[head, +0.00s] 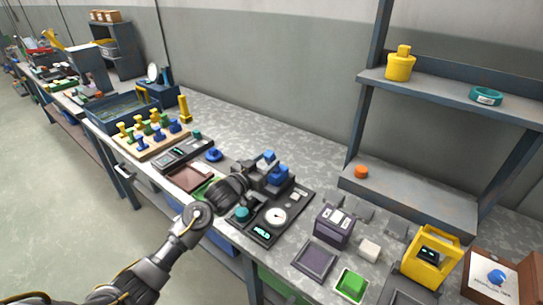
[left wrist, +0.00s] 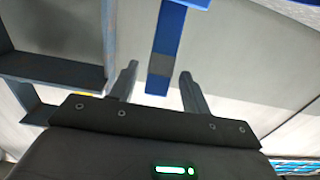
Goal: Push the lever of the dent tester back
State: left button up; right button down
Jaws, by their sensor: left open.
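The dent tester (head: 276,217) stands on the bench in the head view, a black base with a round white dial, a teal knob and a small lit display. My left gripper (head: 268,178) is over its back part and hides some of it. Blue parts show around the gripper there, and I cannot tell exactly how they join. In the left wrist view, my left gripper (left wrist: 158,72) is open. A blue bar with a grey band, seemingly the lever (left wrist: 172,35), shows between its two fingers with gaps on both sides. My right gripper is not in view.
Left of the tester are a blue knob (head: 214,155), a brown tray (head: 189,177) and a wooden rack (head: 150,142) of coloured pegs. To its right stand a dark purple box (head: 334,226) and a yellow device (head: 432,257).

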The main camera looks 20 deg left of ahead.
pick_arm(q)
jog(key=shift+x, duration=1.5)
grip_shut()
